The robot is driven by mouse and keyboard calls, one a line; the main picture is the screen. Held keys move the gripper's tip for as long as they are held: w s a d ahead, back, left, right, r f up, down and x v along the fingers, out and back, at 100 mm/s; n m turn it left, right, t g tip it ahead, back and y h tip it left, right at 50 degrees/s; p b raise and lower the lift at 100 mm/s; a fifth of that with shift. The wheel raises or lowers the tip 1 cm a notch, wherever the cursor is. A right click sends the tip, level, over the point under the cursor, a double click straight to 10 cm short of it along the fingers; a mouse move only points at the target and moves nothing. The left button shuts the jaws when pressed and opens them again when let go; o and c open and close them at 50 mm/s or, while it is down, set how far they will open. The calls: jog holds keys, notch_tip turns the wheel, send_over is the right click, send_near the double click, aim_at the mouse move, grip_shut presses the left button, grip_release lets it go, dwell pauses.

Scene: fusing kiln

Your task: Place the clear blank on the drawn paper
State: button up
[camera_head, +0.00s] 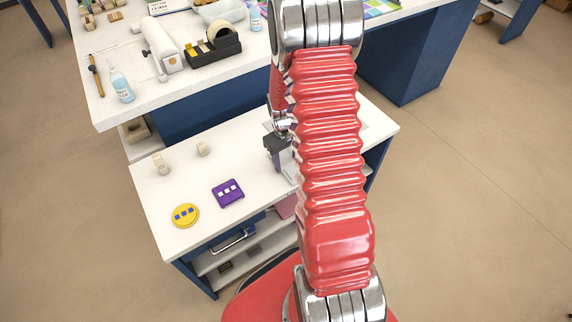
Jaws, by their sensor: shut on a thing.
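My gripper (277,148) is left of my red arm, low over the right part of the small white-topped bench. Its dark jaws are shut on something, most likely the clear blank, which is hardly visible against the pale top. I cannot tell whether the held piece touches the sheet.
A yellow disc (185,215) and a purple square (228,193), both with small squares on top, lie on the bench's left part. A larger bench behind holds a bottle (121,87) and a tape dispenser (213,45).

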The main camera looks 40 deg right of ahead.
aim_at(286, 163)
notch_tip(286, 163, up, 10)
dwell(0.8)
jog(key=shift+w+a, duration=0.1)
dwell(0.4)
jog(key=shift+n, duration=0.3)
jog(key=w+a+f, duration=0.2)
jog(key=a, duration=0.5)
jog(key=w+a+f, duration=0.2)
jog(key=a, duration=0.5)
jog(key=w+a+f, duration=0.2)
jog(key=w+a, duration=0.1)
jog(key=a, duration=0.4)
jog(key=shift+a+f, duration=0.2)
jog(key=shift+f, duration=0.2)
jog(key=shift+a+f, duration=0.1)
jog(key=shift+a, duration=0.35)
